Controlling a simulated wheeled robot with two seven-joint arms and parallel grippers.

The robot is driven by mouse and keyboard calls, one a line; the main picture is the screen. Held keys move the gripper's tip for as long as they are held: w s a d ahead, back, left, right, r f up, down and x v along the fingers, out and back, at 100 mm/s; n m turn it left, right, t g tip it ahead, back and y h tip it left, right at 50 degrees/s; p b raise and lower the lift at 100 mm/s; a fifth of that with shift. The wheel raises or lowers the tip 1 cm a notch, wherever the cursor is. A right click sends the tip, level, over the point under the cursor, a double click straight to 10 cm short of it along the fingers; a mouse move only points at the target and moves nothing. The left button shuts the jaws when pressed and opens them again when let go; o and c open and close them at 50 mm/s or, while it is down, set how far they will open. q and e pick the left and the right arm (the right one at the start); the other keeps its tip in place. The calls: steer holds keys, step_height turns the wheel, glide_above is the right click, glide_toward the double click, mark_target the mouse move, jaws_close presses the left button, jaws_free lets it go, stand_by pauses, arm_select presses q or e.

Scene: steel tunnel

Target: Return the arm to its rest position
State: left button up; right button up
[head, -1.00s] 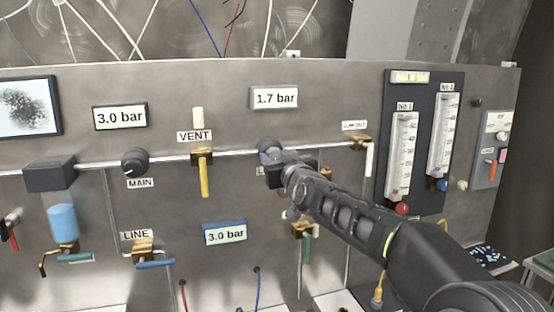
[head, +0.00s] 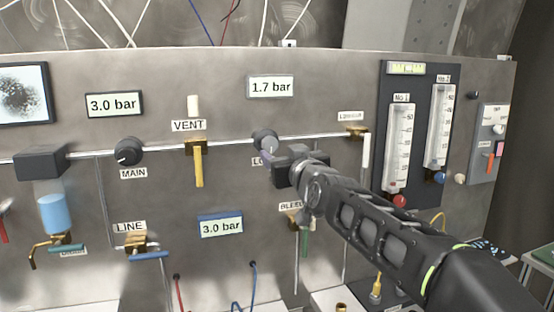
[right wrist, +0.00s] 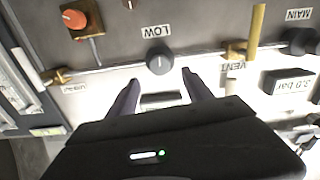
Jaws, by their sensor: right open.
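My right arm comes in from the lower right in the head view. Its right gripper (head: 272,158) is at the wall panel, just below and right of the dark round LOW knob (head: 264,140). In the right wrist view the two fingers of the right gripper (right wrist: 160,84) are spread with nothing between them. The LOW knob (right wrist: 159,60) shows whole just beyond the fingertips, with a visible gap. In the head view the gripper and arm hide part of the LOW label and some fittings behind them. My left gripper is not in view.
The yellow VENT lever (head: 198,165) hangs left of the gripper. The MAIN knob (head: 128,151) is farther left. The green-handled BLEED valve (head: 304,240) is below the arm. Flow tubes (head: 400,145) stand to the right. A 1.7 bar display (head: 271,86) is above.

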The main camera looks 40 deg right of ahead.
steer(key=shift+s+a, duration=0.1)
steer(key=shift+s, duration=0.15)
stand_by(0.4)
